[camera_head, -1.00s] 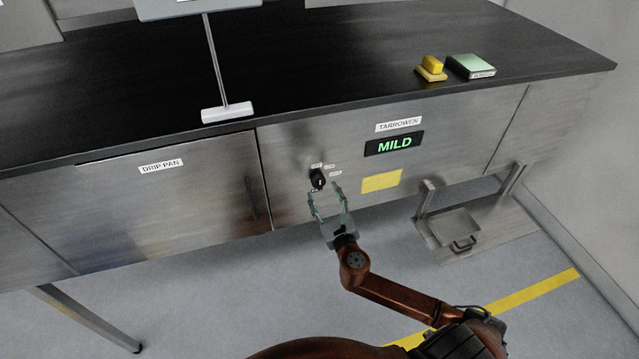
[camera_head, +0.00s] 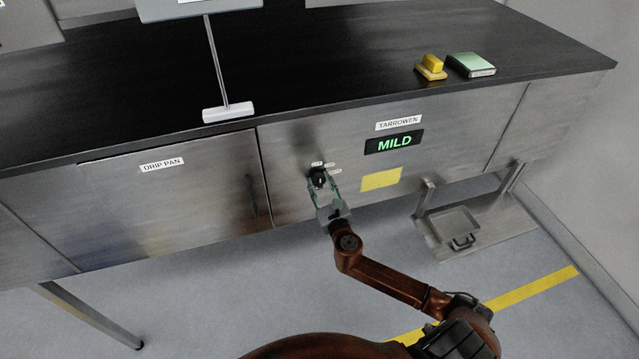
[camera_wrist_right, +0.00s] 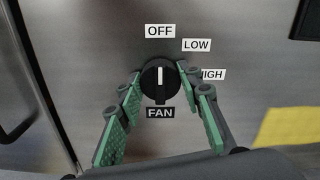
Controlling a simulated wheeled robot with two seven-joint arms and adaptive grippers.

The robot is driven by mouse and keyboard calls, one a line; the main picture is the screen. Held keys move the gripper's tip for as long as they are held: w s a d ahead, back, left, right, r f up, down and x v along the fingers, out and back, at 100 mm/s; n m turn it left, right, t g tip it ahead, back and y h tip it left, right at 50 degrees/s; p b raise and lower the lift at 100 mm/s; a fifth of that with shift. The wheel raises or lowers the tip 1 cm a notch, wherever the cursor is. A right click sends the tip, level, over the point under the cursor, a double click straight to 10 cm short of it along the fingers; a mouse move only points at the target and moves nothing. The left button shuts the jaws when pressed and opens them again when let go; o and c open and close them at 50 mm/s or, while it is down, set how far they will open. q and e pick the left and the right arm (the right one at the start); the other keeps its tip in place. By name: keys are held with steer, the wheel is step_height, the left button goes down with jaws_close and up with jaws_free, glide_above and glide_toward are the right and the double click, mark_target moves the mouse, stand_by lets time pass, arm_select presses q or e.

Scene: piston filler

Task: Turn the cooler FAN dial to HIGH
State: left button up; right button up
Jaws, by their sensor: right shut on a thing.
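The black FAN dial (camera_head: 317,178) is on the steel front panel below the counter. In the right wrist view the dial (camera_wrist_right: 160,82) has its white mark pointing straight up at the OFF label (camera_wrist_right: 160,31). The LOW label (camera_wrist_right: 197,45) is up and to the right, and the HIGH label (camera_wrist_right: 212,74), partly covered by a finger, is at the right. My right gripper (camera_head: 322,184) has its green-padded fingers on either side of the dial, shut on it. It also shows in the right wrist view (camera_wrist_right: 160,85). My left gripper is not in view.
The DRIP PAN door (camera_head: 150,210) has a dark handle (camera_head: 251,196) left of the dial. A yellow block and green box (camera_head: 470,65) lie on the counter.

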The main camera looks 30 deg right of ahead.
steer(key=c, duration=0.5)
steer(key=shift+c, duration=0.2)
steer(key=m, duration=0.8)
steer(key=shift+d, duration=0.1)
steer(key=m, duration=0.5)
steer(key=shift+b, duration=0.4)
steer(key=m, duration=0.4)
steer(key=shift+m, duration=0.4)
